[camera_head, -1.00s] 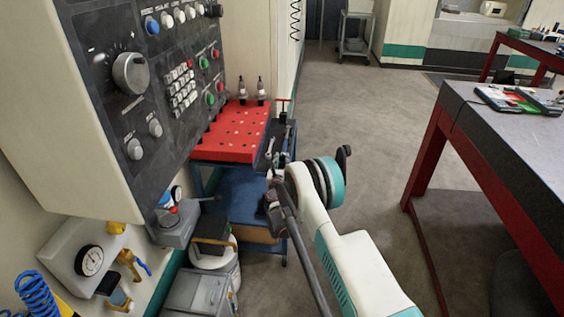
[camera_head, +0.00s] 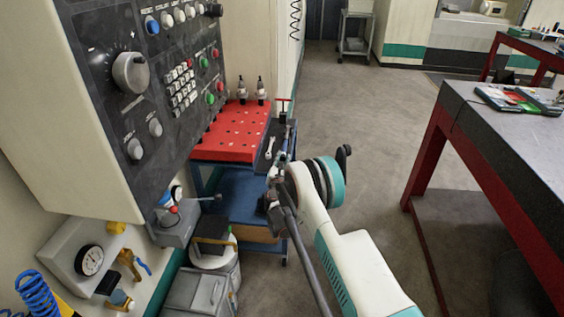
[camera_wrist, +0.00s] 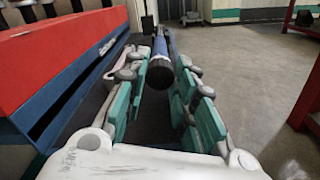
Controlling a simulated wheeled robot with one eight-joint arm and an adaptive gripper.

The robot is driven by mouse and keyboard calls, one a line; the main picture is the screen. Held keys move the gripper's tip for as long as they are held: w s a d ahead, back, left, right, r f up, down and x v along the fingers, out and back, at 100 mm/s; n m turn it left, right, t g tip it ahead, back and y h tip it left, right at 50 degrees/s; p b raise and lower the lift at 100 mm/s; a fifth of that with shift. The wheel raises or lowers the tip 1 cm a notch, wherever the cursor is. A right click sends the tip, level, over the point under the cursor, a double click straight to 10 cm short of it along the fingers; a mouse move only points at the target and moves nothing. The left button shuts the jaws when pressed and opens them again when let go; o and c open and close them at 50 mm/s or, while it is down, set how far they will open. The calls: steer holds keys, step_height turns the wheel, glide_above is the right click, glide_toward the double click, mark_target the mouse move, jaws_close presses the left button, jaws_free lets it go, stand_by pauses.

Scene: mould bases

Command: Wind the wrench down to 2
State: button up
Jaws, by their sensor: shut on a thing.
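A wrench (camera_wrist: 161,74) with a black round handle end and a blue section beyond it lies lengthwise between the fingers in the wrist view. My gripper (camera_wrist: 162,66) is shut on it around the handle, with green-padded fingers on both sides. In the head view my gripper (camera_head: 277,172) is at the near end of the dark tray beside the red rack, and the wrench is mostly hidden there. Any scale marks or numbers on the wrench are too small to read.
The red rack (camera_head: 232,134) with holes stands on a blue cart (camera_head: 247,205) left of my gripper. A silver spanner (camera_head: 269,148) lies on the dark tray. A control panel (camera_head: 140,80) overhangs at left. A red-legged table (camera_head: 520,150) stands right; floor between is clear.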

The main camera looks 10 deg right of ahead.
steer(key=o, duration=1.1)
steer(key=v, duration=1.2)
